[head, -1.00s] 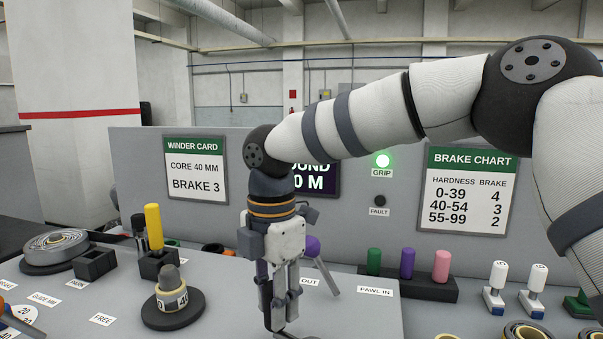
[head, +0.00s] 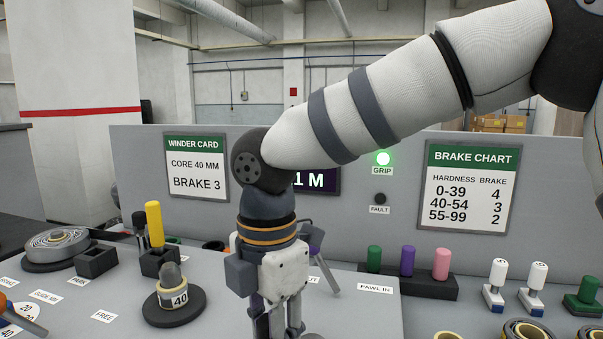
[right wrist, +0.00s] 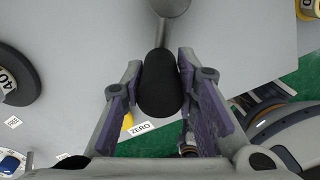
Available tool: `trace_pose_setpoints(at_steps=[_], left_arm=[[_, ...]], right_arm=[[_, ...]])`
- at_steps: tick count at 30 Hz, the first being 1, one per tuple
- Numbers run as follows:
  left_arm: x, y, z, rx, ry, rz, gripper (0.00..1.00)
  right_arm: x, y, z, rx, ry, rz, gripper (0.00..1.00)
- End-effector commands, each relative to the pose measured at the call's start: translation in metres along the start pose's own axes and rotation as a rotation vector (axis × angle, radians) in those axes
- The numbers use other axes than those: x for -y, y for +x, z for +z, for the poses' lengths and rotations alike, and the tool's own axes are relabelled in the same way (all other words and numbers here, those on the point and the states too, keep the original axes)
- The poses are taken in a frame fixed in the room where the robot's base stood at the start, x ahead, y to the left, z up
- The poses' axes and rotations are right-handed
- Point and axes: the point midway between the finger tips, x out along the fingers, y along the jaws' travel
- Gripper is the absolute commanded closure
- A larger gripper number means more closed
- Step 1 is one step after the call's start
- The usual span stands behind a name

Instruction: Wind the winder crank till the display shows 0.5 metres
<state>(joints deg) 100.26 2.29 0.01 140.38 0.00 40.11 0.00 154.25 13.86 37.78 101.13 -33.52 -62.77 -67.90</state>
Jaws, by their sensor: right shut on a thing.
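In the head view my right gripper (head: 278,328) points down over the grey bench, its fingertips cut off by the lower edge. In the right wrist view my right gripper (right wrist: 160,88) is shut on the black handle of the crank (right wrist: 160,85), one purple-lined finger on each side. The crank's metal arm (right wrist: 163,38) runs toward the top of that view. The dark display (head: 318,181) is mostly hidden by my right arm; only "1 M" shows at its right end. A core labelled 40 (head: 178,298) stands on a round black base. My left gripper is not in view.
The green GRIP lamp (head: 382,158) is lit; the FAULT lamp (head: 380,199) is dark. The winder card (head: 196,168) reads core 40 mm, brake 3. A rack (head: 430,287) of coloured pegs and several white-handled tools stand right. A yellow-handled peg (head: 154,224) stands left.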

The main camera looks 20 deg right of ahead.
Motion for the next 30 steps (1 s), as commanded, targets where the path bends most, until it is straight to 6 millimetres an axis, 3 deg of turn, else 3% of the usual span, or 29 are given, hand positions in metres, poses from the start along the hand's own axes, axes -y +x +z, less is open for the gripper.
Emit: trace_pose_setpoints(at_steps=[14, 21, 22, 27, 30], left_arm=[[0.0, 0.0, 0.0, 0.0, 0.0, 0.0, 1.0], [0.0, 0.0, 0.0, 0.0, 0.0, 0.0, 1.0], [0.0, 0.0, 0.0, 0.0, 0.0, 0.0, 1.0], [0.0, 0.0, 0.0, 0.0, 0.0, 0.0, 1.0], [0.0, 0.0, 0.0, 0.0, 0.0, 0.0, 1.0]], right_arm=[[0.042, 0.0, 0.009, 0.002, 0.001, 0.0, 0.93], [0.044, 0.0, 0.01, 0.002, 0.0, 0.0, 0.93], [0.044, 0.0, 0.01, 0.001, 0.0, 0.0, 0.7], [0.044, 0.0, 0.01, 0.001, 0.0, 0.0, 0.34], [0.044, 0.0, 0.01, 0.001, 0.0, 0.0, 0.17]])
